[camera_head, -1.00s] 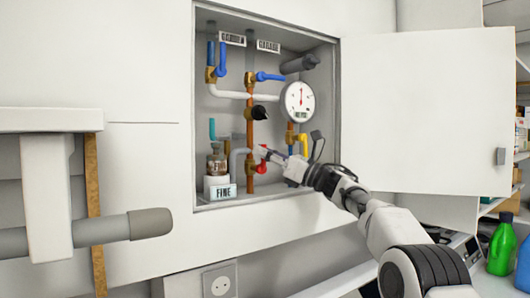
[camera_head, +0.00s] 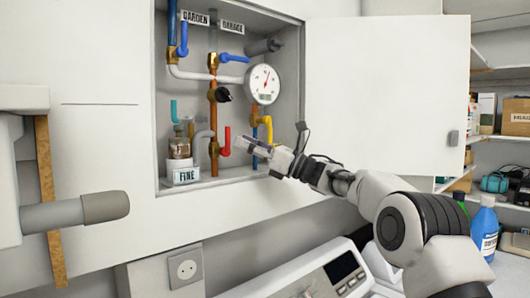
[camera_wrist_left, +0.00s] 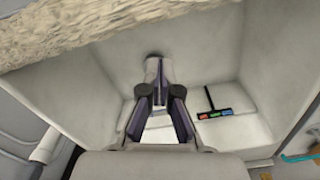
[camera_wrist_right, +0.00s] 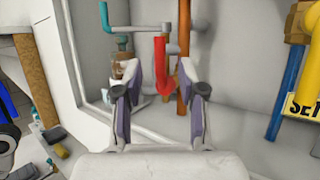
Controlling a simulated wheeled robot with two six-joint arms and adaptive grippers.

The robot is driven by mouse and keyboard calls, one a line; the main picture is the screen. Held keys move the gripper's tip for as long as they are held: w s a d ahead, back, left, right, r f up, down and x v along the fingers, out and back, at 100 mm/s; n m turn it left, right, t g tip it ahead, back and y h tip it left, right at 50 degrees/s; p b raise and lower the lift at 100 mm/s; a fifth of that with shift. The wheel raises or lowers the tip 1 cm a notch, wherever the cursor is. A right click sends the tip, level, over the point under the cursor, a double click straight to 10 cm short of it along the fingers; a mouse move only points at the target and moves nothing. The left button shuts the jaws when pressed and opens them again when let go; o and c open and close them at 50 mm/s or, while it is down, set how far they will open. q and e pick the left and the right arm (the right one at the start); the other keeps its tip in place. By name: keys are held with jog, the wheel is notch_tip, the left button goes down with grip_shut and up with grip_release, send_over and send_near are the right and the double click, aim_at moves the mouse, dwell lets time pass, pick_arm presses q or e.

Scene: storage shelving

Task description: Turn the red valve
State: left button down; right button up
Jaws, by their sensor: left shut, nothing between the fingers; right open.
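The red valve (camera_head: 226,141) is a bent red handle low inside the open wall cabinet, beside a copper pipe. Its arm points up. In the right wrist view, the red valve (camera_wrist_right: 162,68) stands ahead, between the directions of the two fingers. My right gripper (camera_head: 246,145) is open and empty, to the right of the handle in the head view and apart from it. Its spread fingers also show in the right wrist view (camera_wrist_right: 161,76). My left gripper (camera_wrist_left: 156,68) is shut and empty in the left wrist view, away from the valve.
A yellow handle (camera_head: 265,127) and a gauge (camera_head: 262,85) are close to the right gripper. A bottle on a "FINE" block (camera_head: 186,175) stands left of the valve. The cabinet door (camera_head: 385,90) is open to the right. A blue bottle (camera_head: 484,228) stands at lower right.

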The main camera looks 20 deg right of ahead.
jog(key=v, duration=0.6)
jog(key=shift+s+d, duration=0.1)
